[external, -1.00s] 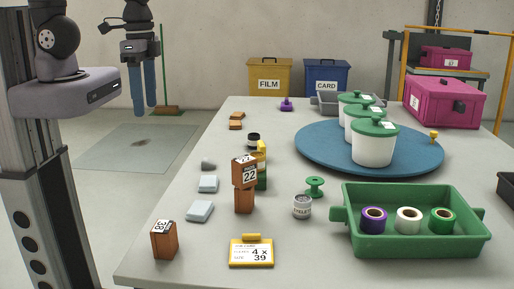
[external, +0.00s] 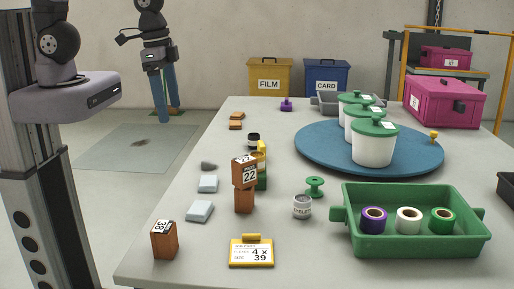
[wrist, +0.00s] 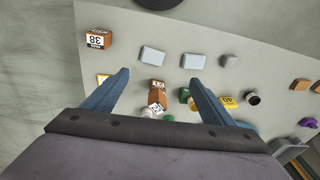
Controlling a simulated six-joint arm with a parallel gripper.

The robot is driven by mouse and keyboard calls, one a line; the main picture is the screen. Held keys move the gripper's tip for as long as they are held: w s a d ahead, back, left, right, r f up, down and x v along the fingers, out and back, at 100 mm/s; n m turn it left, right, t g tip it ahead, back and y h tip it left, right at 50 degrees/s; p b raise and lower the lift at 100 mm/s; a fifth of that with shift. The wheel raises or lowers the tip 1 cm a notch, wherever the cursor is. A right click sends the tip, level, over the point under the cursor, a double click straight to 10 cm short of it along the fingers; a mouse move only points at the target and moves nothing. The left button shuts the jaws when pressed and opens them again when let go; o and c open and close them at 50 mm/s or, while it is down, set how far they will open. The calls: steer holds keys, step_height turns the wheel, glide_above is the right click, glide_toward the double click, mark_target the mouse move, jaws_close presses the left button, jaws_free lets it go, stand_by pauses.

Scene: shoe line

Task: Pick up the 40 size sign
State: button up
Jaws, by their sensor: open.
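A yellow piece (wrist: 227,101) with dark marks that look like an upside-down 40 lies right of the right fingertip in the wrist view. In the external view a yellow piece (external: 261,147) shows behind the stacked brown blocks, mostly hidden, its number unreadable. My gripper (external: 172,115) hangs left of the table, above the floor mat in the picture, with blue fingers. In the wrist view my gripper (wrist: 159,76) is open, with nothing between its fingers at their level; the brown block marked 22 (wrist: 157,95) shows below the gap.
Pale blue pads (external: 208,184) lie on the left. A green tray (external: 350,235) with rolls and a blue turntable (external: 315,155) fill the right.

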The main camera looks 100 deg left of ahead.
steer(key=w+a+f+n+t+y+b, duration=0.1)
steer(key=w+a+f+t+b, duration=0.1)
steer(key=w+a+f, duration=0.4)
steer(key=w+a+f+t+y+b, duration=0.1)
steer(key=w+a+f+b, duration=0.1)
steer(key=w+a, duration=0.4)
steer(key=n+t+b, duration=0.1)
steer(key=t+b, duration=0.7)
steer(key=b, duration=0.1)
glide_toward(259, 145)
steer(key=x, duration=0.4)
steer(key=shift+s+a+f, duration=0.15)
steer(key=shift+a+f, duration=0.05)
steer(key=shift+a, duration=0.05)
steer(key=shift+s+a+f+t, duration=0.2)
steer(key=shift+s+a+t, duration=0.15)
steer(key=shift+t, duration=0.15)
steer(key=shift+x, duration=3.65)
steer(key=c, duration=1.2)
